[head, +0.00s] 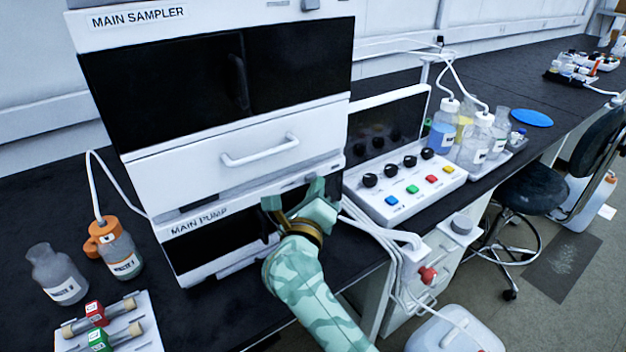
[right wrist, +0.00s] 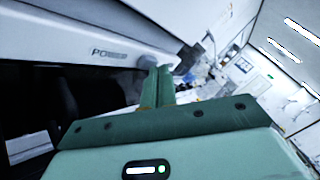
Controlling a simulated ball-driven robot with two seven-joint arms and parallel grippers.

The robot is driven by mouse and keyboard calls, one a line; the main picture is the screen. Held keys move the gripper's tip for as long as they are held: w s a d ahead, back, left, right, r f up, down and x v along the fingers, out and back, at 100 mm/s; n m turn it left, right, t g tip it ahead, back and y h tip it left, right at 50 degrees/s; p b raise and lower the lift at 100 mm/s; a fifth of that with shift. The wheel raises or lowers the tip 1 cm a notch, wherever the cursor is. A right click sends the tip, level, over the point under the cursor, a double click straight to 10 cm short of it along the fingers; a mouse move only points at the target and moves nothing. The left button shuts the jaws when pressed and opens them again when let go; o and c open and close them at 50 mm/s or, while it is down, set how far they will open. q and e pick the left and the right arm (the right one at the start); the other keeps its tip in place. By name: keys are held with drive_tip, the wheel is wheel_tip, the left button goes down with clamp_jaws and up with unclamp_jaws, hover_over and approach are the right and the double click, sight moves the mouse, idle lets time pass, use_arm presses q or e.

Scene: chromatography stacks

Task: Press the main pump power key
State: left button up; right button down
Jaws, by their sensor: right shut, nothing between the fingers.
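The white module labelled MAIN PUMP (head: 205,222) sits under the main sampler in the head view, its dark front partly behind my right arm. My right gripper (head: 318,187) is in front of the pump's upper right edge, with its green fingers together and empty. In the right wrist view the right fingertips (right wrist: 160,72) are at a small grey key (right wrist: 147,62) just right of the printed word POWER (right wrist: 110,53). The fingertips overlap the key in the picture; I cannot tell whether they touch it. The key is hidden behind the gripper in the head view. My left gripper is not in view.
The main sampler (head: 225,150) with its drawer handle stands right above. A control box with black knobs and coloured buttons (head: 412,189) stands close on the right, with white tubes below. Bottles (head: 122,255) and a vial tray (head: 150,335) are on the left.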

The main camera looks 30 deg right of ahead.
idle(0.3)
use_arm(q)
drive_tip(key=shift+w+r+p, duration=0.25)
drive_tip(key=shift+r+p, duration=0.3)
drive_tip(key=shift+p, duration=0.05)
use_arm(e)
drive_tip(key=shift+s+d, duration=0.1)
drive_tip(key=shift+s, duration=0.75)
